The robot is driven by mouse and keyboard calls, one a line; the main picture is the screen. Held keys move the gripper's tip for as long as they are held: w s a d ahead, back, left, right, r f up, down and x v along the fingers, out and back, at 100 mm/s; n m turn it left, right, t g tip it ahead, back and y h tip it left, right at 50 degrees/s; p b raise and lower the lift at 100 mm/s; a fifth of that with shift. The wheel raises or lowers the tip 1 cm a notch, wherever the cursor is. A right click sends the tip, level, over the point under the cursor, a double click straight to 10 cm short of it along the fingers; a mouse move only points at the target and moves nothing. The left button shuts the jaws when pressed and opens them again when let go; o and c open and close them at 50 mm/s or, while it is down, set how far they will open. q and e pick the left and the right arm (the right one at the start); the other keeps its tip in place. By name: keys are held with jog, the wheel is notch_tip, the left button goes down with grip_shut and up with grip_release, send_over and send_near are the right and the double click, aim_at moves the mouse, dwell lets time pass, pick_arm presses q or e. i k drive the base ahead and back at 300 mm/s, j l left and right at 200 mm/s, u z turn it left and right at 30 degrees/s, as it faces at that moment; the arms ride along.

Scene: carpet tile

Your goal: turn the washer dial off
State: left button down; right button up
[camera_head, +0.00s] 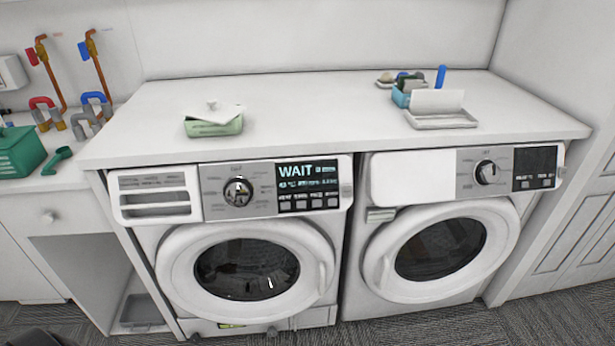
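The washer (245,240) stands at the left under a white countertop, with its round door shut. Its silver and black dial (238,192) sits in the middle of the control panel. Right of the dial, the black display (307,183) is lit and reads WAIT. The small marks around the dial are too small to read. A white detergent drawer front is left of the dial. Neither of my grippers is in view.
A second machine (440,235) with its own dial (486,172) stands to the right. The countertop (300,115) holds a green box (214,125), a white tray (440,120) and a blue container. Its middle is clear. Carpet (420,326) lies in front.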

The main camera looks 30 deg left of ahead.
aim_at(237, 193)
jog(key=u, duration=1.35)
